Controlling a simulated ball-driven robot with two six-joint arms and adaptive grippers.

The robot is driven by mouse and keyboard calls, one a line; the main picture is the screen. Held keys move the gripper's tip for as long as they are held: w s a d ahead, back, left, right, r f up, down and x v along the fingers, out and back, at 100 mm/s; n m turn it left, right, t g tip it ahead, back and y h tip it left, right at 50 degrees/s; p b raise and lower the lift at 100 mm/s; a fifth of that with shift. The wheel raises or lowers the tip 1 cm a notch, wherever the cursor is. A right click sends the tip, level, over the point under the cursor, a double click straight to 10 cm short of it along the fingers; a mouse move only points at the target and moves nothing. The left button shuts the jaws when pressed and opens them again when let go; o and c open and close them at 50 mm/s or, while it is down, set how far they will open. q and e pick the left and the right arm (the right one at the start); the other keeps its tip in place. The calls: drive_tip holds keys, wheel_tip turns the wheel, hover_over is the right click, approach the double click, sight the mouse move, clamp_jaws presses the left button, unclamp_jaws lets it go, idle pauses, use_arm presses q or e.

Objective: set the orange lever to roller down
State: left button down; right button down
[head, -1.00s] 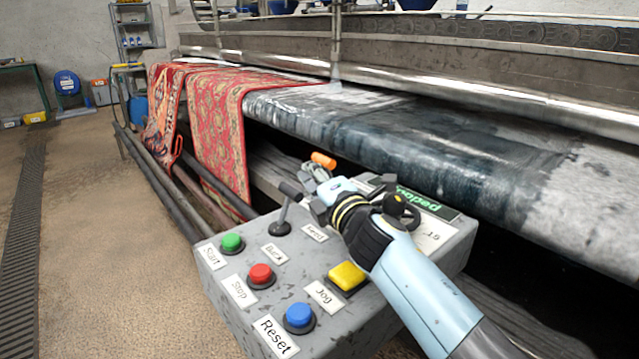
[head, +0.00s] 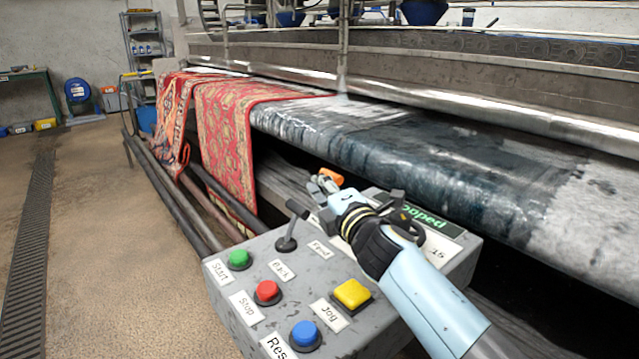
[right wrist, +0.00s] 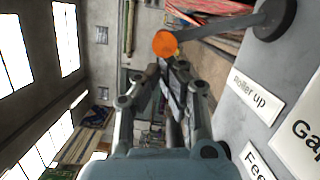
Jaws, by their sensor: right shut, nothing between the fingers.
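The orange lever's knob (head: 331,176) shows in the head view at the far side of the grey control box, just beyond my right fingertips. In the right wrist view its round orange knob (right wrist: 165,44) sits on a grey shaft that runs right to a dark round pivot (right wrist: 275,18). A label "roller up" (right wrist: 258,93) is below that pivot in the picture. My right gripper (head: 321,187) is shut and empty; its fingertips (right wrist: 172,66) are right by the knob. I cannot tell whether they touch it. My left gripper is not in view.
The control box (head: 245,285) carries a black-handled lever (head: 288,232), green (head: 239,259), red (head: 267,292), blue (head: 305,335) and yellow (head: 352,293) buttons and a green display (head: 432,222). Behind it are the wet roller bed (head: 420,150) and a red rug (head: 226,140).

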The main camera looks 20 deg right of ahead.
drive_tip(key=w+d+r+m+g+p, duration=0.2)
drive_tip(key=d+m+p, duration=0.5)
drive_tip(key=p, duration=0.5)
drive_tip(key=shift+w+d+r+m, duration=0.35)
drive_tip(key=shift+w+d, duration=0.2)
drive_tip(key=shift+d, duration=0.15)
